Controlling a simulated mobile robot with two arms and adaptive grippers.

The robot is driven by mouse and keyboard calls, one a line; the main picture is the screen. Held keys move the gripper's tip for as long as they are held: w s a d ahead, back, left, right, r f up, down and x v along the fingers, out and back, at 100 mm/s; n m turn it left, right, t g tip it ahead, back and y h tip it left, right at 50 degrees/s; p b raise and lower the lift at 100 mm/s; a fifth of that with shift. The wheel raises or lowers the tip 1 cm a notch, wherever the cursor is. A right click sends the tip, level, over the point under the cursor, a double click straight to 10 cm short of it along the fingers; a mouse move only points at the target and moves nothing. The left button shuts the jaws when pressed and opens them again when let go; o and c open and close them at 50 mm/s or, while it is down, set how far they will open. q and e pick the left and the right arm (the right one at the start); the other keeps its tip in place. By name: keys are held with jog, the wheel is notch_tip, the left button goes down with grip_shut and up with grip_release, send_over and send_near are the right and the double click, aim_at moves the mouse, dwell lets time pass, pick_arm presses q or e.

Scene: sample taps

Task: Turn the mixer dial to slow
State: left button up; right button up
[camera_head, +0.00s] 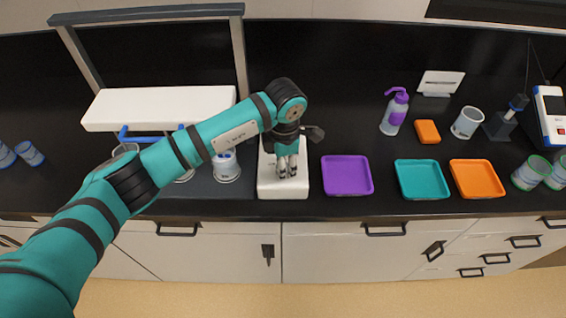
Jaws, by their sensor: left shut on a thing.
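The mixer (283,189) is a white box-shaped device at the front of the dark counter, left of the purple tray. My left arm reaches in from the left. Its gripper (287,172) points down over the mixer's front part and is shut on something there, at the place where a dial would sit. The dial itself is hidden by the fingers, so its setting cannot be read. My right gripper is not in view.
Purple (347,188), teal (423,192) and orange (477,192) trays line the counter to the right. Behind them stand a wash bottle (394,114), an orange block (427,132) and a beaker (466,123). A white-shelved rack (160,106) with beakers is at left.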

pick_arm(q)
jog(key=shift+f+b, duration=0.15)
jog(key=shift+b, duration=0.5)
jog(key=m+b, duration=0.7)
jog(key=b, duration=0.4)
jog(key=shift+w+a+f, duration=0.1)
jog(key=shift+r+m+h+b, duration=0.15)
jog(key=shift+m+b, duration=0.55)
jog(key=shift+b, duration=0.1)
jog(key=shift+r+m+h+b, duration=0.15)
jog(key=shift+m+b, duration=0.55)
jog(key=shift+b, duration=0.05)
jog(key=o, duration=1.1)
jog(key=shift+r, duration=0.1)
jog(key=r, duration=1.1)
jog(key=shift+s+a+r, duration=0.15)
jog(key=shift+s+r, duration=0.2)
jog(key=shift+r, duration=0.05)
